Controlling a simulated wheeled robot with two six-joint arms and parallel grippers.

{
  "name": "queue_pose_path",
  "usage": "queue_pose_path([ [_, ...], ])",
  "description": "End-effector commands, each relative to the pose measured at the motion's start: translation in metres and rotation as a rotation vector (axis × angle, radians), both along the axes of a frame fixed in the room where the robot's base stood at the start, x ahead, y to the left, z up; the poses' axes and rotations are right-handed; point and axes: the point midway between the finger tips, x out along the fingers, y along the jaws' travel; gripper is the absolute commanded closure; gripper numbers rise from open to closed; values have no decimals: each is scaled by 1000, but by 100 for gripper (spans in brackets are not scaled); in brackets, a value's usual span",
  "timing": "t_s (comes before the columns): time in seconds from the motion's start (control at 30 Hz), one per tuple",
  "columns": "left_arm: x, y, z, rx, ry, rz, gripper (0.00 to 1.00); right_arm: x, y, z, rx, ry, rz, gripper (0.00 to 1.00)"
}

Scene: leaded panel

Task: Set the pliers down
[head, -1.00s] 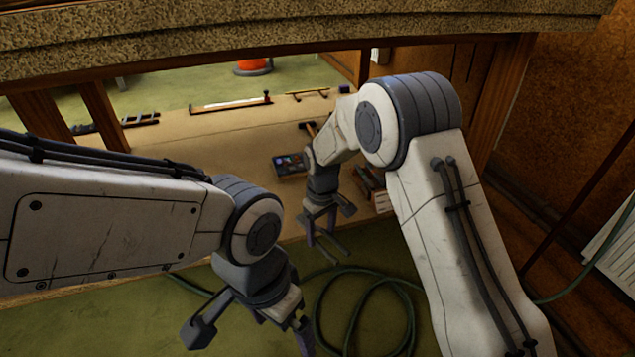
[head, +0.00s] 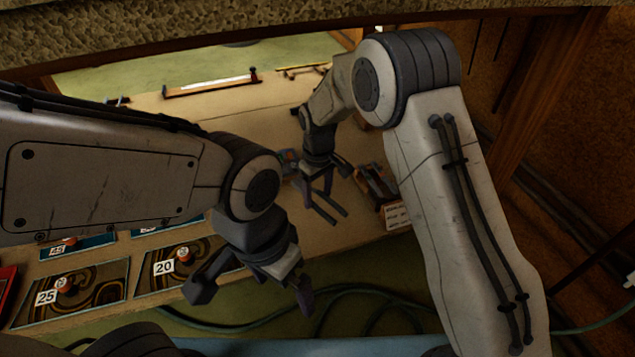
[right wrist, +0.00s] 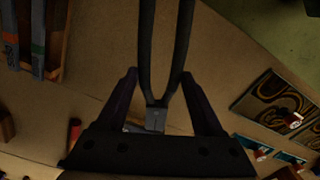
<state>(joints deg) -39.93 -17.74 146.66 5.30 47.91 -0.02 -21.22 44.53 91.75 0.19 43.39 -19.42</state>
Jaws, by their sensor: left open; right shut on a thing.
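My right gripper (head: 318,192) is shut on the dark pliers (head: 332,212) over the bench top (head: 225,115), near its front edge. In the right wrist view, the fingers (right wrist: 159,76) stand on either side of the pliers (right wrist: 147,50). Their two long handles spread away from the palm, and the pivot lies between the fingers. The jaw end is mostly hidden by the palm. A gap to the bench cannot be judged exactly, but the pliers look raised above it. My left gripper (head: 255,292) is open and empty, low over the bench's front edge.
A wooden tool holder (head: 372,184) with a label card (head: 397,215) stands right of the right gripper. Patterned panels numbered 25 (head: 85,296) and 20 (head: 180,268) lie at the front left. A long bar (head: 210,87) lies at the back.

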Motion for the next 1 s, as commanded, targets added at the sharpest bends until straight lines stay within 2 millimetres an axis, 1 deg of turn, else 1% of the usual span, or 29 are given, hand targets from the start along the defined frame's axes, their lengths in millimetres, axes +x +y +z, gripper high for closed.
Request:
queue_pose_path([
  [0.27, 0, 0, -19, 0, 0, 0, 0, 0, 3, -17, 1, -1, 4, 100],
  [0.7, 0, 0, -70, 0, 0, 0, 0, 0, 1, -60, 1, -2, 1, 100],
  [0.83, 0, 0, -78, 0, 0, 0, 0, 0, 0, -67, 1, -2, 0, 100],
  [1.0, 0, 0, -80, 0, 0, 0, 0, 0, 0, -68, 1, -2, 0, 100],
])
